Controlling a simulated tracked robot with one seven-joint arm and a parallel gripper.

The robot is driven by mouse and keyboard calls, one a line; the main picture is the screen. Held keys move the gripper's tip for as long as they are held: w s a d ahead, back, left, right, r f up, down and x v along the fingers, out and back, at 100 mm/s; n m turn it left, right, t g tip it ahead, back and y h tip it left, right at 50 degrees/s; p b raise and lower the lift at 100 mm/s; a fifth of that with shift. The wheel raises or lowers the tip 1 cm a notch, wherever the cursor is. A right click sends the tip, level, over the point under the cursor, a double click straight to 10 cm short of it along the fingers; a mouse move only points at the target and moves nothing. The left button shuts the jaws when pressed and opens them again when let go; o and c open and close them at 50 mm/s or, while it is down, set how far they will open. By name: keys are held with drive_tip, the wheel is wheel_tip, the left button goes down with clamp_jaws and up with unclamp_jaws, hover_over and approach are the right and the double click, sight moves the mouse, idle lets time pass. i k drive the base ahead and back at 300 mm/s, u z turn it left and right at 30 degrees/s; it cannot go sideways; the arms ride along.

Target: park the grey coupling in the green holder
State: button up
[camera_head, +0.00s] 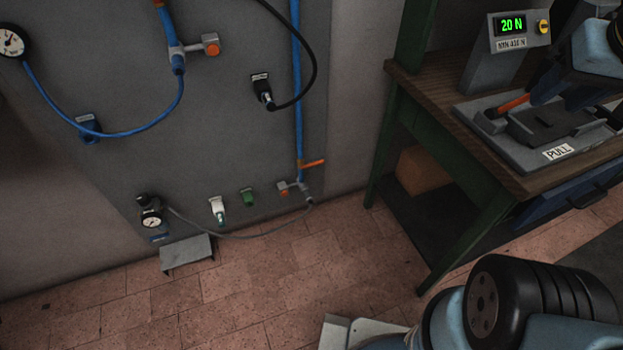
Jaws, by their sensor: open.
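A thin grey hose (245,236) hangs low on the wall panel, between the small gauge unit (151,217) on the left and the valve (296,188) at the foot of the blue pipe. The grey coupling is too small to tell apart at the hose ends; both ends appear attached. The green holder (247,197) is a small block on the panel just above the hose, and it looks empty. My gripper (548,96) appears at the upper right, dark and partly cut off, over the bench press and far from the hose. It looks open, with nothing seen in it.
A white holder (217,209) sits left of the green one. A black holder (262,90) and a blue holder (88,128) carry hoses higher up. A grey bracket (187,254) stands out low. The green-legged bench (478,217) stands right; the tiled floor before the panel is clear.

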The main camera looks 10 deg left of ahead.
sight(306, 195)
drive_tip(key=u, duration=0.15)
drive_tip(key=k, duration=1.15)
drive_tip(key=u, duration=0.95)
drive_tip(key=i, duration=1.25)
